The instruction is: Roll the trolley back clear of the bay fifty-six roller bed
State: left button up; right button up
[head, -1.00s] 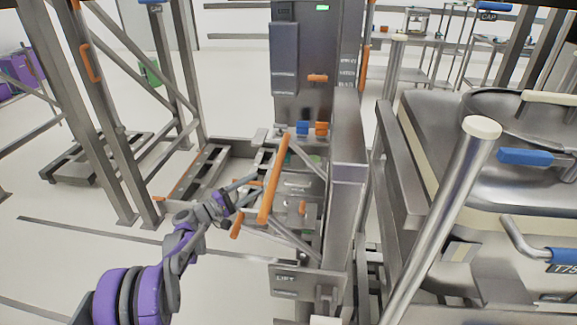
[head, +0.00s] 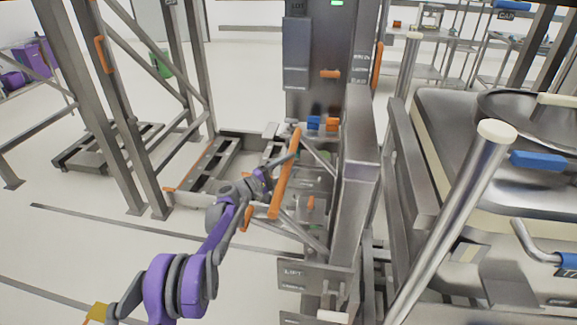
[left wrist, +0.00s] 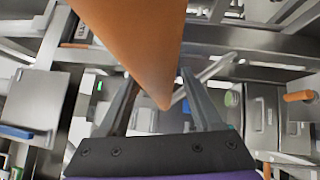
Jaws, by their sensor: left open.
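A slanted orange handle bar (head: 284,185) stands on a steel frame with a plate lettered LIFT (head: 306,277) in the head view. I cannot tell surely whether this frame is the trolley. My left gripper (head: 279,167) is at the bar's left side, its fingers reaching to the bar. In the left wrist view the open fingers (left wrist: 160,82) lie on either side of the orange bar (left wrist: 140,40), which fills the upper middle; whether they touch it is unclear. A low railed bed (head: 212,165) lies on the floor behind; its bay number is not readable. My right gripper is out of view.
A large steel bin (head: 460,150) with a blue-gripped handle stands close at right. Steel rack uprights (head: 108,110) stand at left, with a low dark platform (head: 95,150) beyond. A grey column (head: 318,60) rises behind the handle. Floor at lower left is mostly open.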

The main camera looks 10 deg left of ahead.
pick_arm(q)
grip_shut()
dwell(1.4)
